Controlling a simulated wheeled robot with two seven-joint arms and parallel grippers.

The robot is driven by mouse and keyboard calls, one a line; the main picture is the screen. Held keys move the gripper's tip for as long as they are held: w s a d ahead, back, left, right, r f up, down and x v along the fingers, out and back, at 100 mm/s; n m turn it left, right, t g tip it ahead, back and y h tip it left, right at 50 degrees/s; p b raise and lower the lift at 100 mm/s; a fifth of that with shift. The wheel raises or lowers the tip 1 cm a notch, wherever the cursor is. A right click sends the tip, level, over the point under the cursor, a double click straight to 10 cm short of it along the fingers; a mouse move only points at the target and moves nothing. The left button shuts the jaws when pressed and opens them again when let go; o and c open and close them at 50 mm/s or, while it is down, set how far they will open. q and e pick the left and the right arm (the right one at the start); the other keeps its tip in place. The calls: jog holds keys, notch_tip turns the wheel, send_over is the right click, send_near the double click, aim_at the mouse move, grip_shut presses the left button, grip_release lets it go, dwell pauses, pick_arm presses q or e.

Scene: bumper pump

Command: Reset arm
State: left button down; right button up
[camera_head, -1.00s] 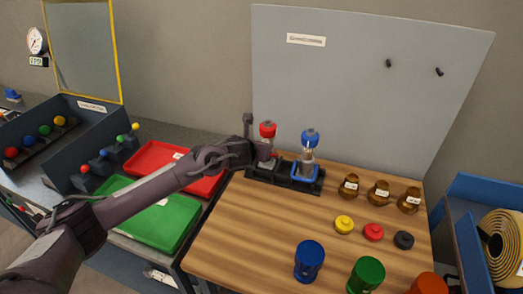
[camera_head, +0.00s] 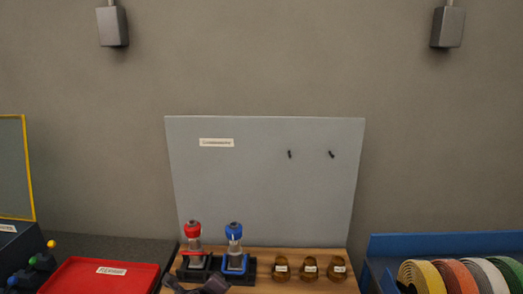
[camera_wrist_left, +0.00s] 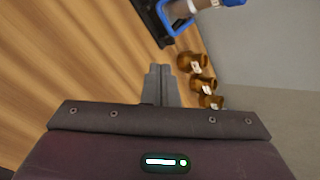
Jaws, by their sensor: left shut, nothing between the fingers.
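My left gripper (camera_wrist_left: 159,72) is shut and empty in the left wrist view, its fingers pressed together above the wooden tabletop (camera_wrist_left: 60,60). In the head view part of my left arm or gripper (camera_head: 213,285) shows at the bottom edge, in front of the black stand; the rest is cut off. A red-topped pump (camera_head: 193,236) and a blue-topped pump (camera_head: 234,240) stand upright in the black stand. The blue pump's blue frame also shows in the left wrist view (camera_wrist_left: 177,22). My right gripper is not in view.
Several brown jars (camera_head: 309,268) stand right of the pumps. A red tray (camera_head: 85,277) lies to the left, and a blue bin (camera_head: 445,244) with coloured rolls (camera_head: 425,275) is at the right. A grey board (camera_head: 265,180) rises behind.

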pick_arm(q)
jog(key=s+a+f+n+g, duration=0.1)
jog(key=s+a+n+g, duration=0.15)
jog(key=s+n, duration=0.6)
jog(key=s+a+f+n+g+y, duration=0.1)
jog(key=s+a+n+g, duration=0.15)
jog(key=s+n, duration=0.6)
jog(key=s+a+f+n+g, duration=0.1)
jog(key=s+a+n+g, duration=0.15)
jog(key=s+n, duration=0.65)
jog(key=s+f+m+b, duration=0.1)
jog(key=s+f+b, duration=0.1)
jog(key=f, duration=1.6)
jog(key=s+f+m+b, duration=0.1)
jog(key=s+f+b, duration=0.15)
jog(key=f, duration=1.55)
jog(key=s+a+f+g+b, duration=0.1)
jog(key=s+a+f+b, duration=0.1)
jog(key=s+f, duration=0.7)
jog(key=s+a+f+b, duration=0.1)
jog(key=s+f, duration=0.8)
jog(key=f, duration=0.2)
jog(key=shift+s+a+f+m+g+b, duration=0.2)
jog(key=shift+s+a+m+g+b, duration=0.1)
jog(key=shift+a+g+b, duration=0.1)
jog(key=shift+w, duration=0.1)
